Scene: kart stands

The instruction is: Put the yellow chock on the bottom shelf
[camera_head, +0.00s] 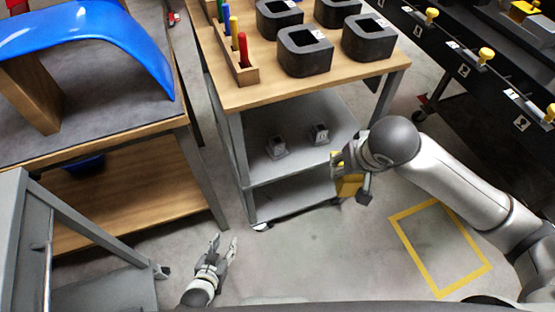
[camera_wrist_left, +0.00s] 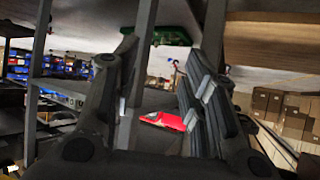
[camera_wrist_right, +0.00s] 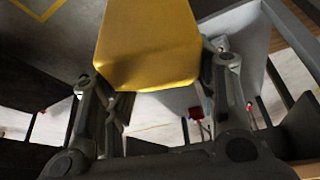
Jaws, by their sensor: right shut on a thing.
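The yellow chock (camera_head: 348,184) is in my right gripper (camera_head: 350,176), beside the right end of the grey shelves of the wooden-topped cart. In the right wrist view the chock (camera_wrist_right: 148,45) fills the space between the two fingers of the gripper (camera_wrist_right: 160,95). The bottom shelf (camera_head: 290,192) is grey and its visible part is bare.
The cart top (camera_head: 235,95) holds several dark hollow blocks (camera_head: 304,52) and a rack of coloured pegs (camera_head: 242,62). A workbench with a blue curved panel (camera_head: 85,35) stands at left. A yellow floor outline (camera_head: 440,248) lies below my right arm. The floor in front is clear.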

